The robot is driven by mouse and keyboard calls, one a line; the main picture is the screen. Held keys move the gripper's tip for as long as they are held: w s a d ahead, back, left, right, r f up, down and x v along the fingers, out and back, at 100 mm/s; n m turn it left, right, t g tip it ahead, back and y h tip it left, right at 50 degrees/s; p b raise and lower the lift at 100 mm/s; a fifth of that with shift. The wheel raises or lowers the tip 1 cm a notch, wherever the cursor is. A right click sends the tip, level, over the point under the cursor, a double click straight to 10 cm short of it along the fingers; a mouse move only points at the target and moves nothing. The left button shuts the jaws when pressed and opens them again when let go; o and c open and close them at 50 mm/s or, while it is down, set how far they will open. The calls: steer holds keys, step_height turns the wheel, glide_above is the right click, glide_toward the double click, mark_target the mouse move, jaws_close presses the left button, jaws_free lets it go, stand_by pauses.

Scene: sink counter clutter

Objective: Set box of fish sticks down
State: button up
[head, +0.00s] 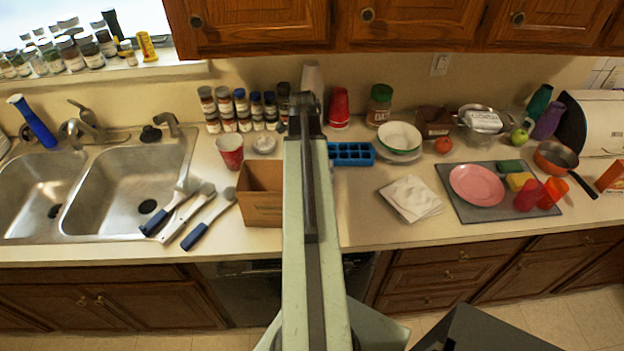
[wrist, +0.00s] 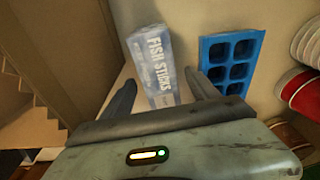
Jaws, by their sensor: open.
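The box of fish sticks (wrist: 152,52), pale blue and white with its name on the side, shows in the wrist view between the fingers of my gripper (wrist: 159,77). The fingers are open, one on each side of the box. The box seems to rest on the counter, but its base is not clear to see. In the head view my arm hides the box and the gripper.
A blue ice tray (head: 352,153) lies just right of the box; it also shows in the wrist view (wrist: 228,62). A brown open carton (head: 262,208) stands to the left. Paper napkins (head: 411,198) and a grey mat (head: 470,208) lie further right.

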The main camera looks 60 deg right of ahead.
step_height(320, 180, down, 4)
steer(key=b, duration=0.2)
steer(key=shift+s+d+r+b, duration=0.1)
steer(key=shift+s+b, duration=0.05)
steer(key=shift+b, duration=0.15)
steer(key=shift+r, duration=0.15)
jaws_close()
step_height(320, 180, up, 10)
steer(key=p, duration=1)
steer(key=shift+r+p, duration=0.1)
steer(key=shift+p, duration=0.2)
